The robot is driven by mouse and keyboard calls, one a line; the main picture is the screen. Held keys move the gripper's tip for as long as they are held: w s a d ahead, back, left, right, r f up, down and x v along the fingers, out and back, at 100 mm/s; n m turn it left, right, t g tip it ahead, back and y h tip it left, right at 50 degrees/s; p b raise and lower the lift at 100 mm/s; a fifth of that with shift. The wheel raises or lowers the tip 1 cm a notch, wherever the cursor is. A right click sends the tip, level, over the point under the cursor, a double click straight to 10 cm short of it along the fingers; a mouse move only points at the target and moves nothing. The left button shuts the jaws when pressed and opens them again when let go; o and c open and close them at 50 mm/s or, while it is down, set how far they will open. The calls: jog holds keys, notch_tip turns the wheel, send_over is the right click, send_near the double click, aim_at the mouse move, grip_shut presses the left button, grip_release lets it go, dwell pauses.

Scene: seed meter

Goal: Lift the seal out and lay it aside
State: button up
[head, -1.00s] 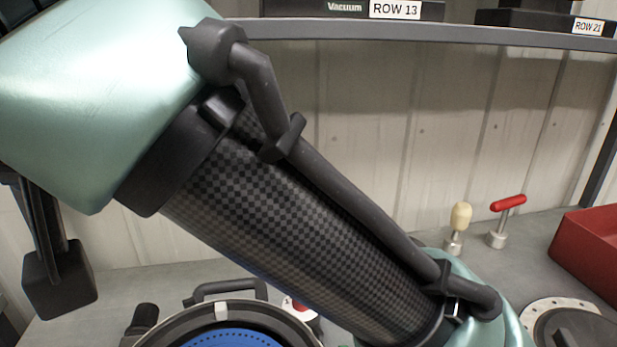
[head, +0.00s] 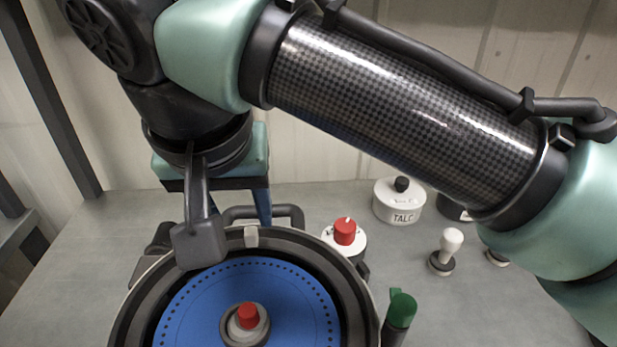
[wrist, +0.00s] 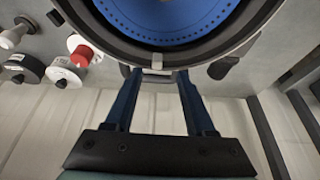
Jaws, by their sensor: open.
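The round meter housing has a pale rim (head: 118,325) around a blue perforated disc (head: 300,290) with a red-capped hub (head: 247,316). A dark ring (head: 335,290) lies between rim and disc; I cannot tell whether it is the seal. A small pale tab (head: 251,237) sits at the rim's back edge, and it also shows in the wrist view (wrist: 157,62). My gripper (wrist: 157,75) is open and empty, its two blue fingers pointing at the housing's back edge on either side of the tab. In the head view, one finger is hidden behind my own wrist part.
A black handle (head: 265,212) stands behind the housing. A red-knobbed dial (head: 344,234) is at its right back, and a green-capped part (head: 401,310) at its right. A white TALC pot (head: 399,202) and a pale-knobbed tool (head: 447,252) stand farther right. Bench left is clear.

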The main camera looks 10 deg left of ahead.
aim_at(250, 234)
jog(key=x, duration=0.3)
jog(key=b+x, duration=0.1)
jog(key=x, duration=0.1)
jog(key=shift+d, duration=0.2)
grip_shut()
